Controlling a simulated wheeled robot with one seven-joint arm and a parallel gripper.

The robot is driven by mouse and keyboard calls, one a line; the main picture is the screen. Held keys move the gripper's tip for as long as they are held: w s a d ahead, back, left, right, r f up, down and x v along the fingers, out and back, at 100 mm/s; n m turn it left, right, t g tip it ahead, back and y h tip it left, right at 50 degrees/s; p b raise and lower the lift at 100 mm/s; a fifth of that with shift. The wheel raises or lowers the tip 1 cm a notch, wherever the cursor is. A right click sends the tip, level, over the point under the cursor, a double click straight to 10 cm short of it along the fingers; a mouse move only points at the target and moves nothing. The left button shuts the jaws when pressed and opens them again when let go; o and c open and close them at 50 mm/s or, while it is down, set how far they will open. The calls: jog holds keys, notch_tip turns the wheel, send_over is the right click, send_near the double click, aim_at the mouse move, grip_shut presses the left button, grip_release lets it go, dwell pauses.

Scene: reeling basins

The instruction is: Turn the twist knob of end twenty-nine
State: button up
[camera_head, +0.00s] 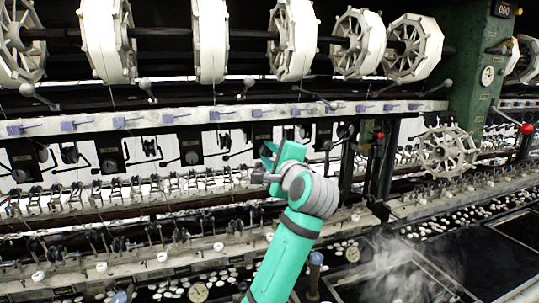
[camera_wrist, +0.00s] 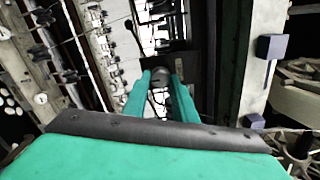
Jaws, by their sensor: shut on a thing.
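My gripper (camera_head: 272,158) reaches up to the machine's front panel, just below the rail of small purple-blue tabs. In the wrist view, my gripper's two green fingers (camera_wrist: 161,82) point at a dark panel and are shut on a small dark rounded knob (camera_wrist: 157,75). The knob sits between the fingertips, and its turn angle cannot be told. In the head view my own gripper and wrist hide the knob. No end number can be read.
Large white reels (camera_head: 292,40) hang on a shaft above. A green post (camera_head: 478,85) with a gauge stands at the right. Below are a row of thread guides and dark basins (camera_head: 470,250) with white cocoons and steam. A purple-blue tab (camera_wrist: 271,47) on the pale rail lies right of my fingers.

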jog(key=shift+f, duration=0.1)
jog(key=o, duration=1)
jog(key=shift+o, duration=0.2)
jog(key=v, duration=1.1)
jog(key=shift+w+d, duration=0.1)
jog(key=shift+w, duration=0.1)
